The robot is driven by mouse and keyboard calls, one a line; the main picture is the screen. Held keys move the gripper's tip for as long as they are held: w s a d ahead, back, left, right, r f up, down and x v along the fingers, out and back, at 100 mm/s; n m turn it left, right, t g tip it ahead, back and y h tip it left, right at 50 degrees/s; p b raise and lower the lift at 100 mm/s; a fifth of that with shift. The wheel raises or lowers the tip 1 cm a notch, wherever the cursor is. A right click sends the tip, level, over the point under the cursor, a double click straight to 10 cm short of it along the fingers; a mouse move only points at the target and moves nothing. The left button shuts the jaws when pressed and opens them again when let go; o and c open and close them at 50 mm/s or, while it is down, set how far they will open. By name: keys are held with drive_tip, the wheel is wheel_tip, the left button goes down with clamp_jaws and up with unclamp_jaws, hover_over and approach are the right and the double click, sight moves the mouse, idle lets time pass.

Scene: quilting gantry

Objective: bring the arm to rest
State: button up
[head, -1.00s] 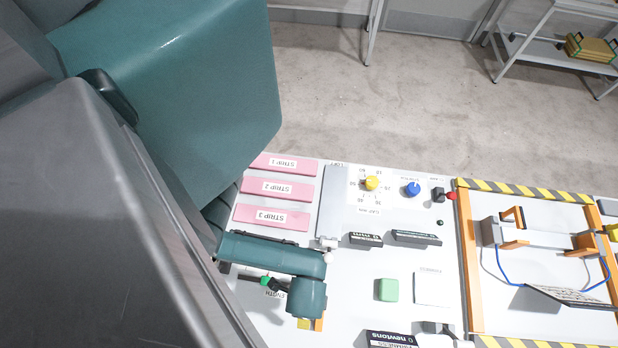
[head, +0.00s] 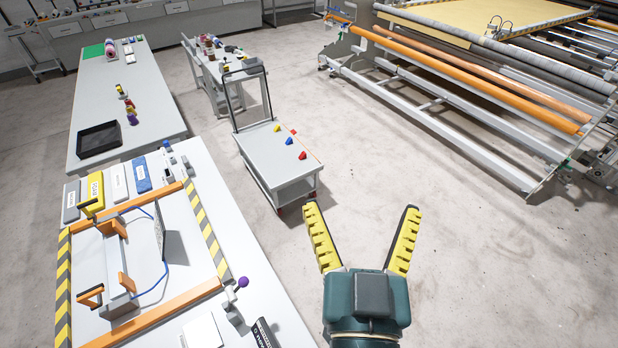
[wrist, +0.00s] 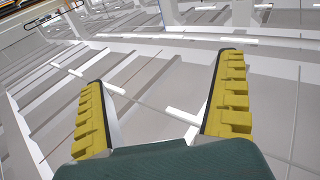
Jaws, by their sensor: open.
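My gripper (head: 362,238) is dark green with two yellow ridged fingers spread wide. In the head view it is at the lower right of centre, raised above bare floor, to the right of the bench (head: 262,290). Nothing is between its fingers. In the wrist view the gripper (wrist: 160,95) is also open and empty, its fingers pointing towards a blurry far background of pale panels and beams. Most of my arm is out of view below the head picture.
A wheeled cart (head: 270,160) with small red, blue and yellow pieces stands beyond the bench. A long table (head: 150,110) holds a black tray (head: 99,140). A large quilting frame with orange rollers (head: 480,80) fills the upper right. The floor around my gripper is clear.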

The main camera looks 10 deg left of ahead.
drive_tip(key=s+d+r+t+h, duration=0.1)
drive_tip(key=d+r, duration=0.1)
drive_tip(key=r, duration=0.3)
drive_tip(key=s+d+r+m+t+h, duration=0.1)
drive_tip(key=s+d+r+t, duration=0.1)
drive_tip(key=r, duration=0.3)
drive_tip(key=shift+s+d, duration=0.15)
drive_tip(key=shift+d, duration=0.15)
wheel_tip(320, 180, up, 4)
drive_tip(key=p, duration=0.4)
drive_tip(key=shift+f, duration=0.1)
